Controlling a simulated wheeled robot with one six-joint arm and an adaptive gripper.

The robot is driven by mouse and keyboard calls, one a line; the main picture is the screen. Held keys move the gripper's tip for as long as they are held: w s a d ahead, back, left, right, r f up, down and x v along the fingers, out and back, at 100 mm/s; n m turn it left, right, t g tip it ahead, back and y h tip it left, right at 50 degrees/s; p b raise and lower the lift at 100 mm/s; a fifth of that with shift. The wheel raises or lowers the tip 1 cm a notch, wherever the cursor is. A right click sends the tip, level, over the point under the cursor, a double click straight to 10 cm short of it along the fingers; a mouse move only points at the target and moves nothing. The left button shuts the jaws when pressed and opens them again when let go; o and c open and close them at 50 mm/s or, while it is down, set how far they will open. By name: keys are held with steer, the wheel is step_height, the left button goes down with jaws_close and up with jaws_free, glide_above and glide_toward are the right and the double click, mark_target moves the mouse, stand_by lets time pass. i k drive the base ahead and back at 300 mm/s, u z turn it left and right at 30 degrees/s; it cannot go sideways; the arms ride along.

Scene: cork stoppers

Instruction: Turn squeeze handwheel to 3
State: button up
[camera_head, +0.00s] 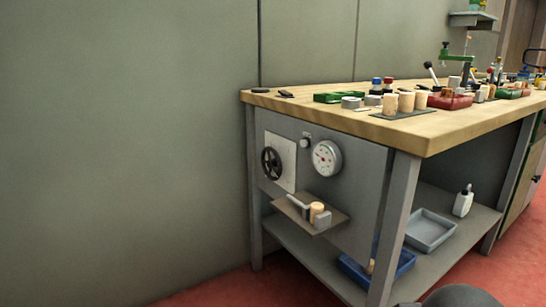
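The squeeze handwheel is most likely the black spoked wheel (271,163) on a pale plate (281,158) on the workbench's grey side panel. The gauge's numbers and any marks around the wheel are too small to read. My gripper is not in view.
The wooden benchtop (428,136) carries corks, trays and tools. A small shelf (323,226) with a cork and small parts juts out below the wheel and gauge. A bench leg (398,220) stands right of the panel. Red floor (215,286) in front is clear.

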mark_target(272, 163)
steer(key=u, duration=0.05)
steer(key=i, duration=0.55)
steer(key=u, duration=1.6)
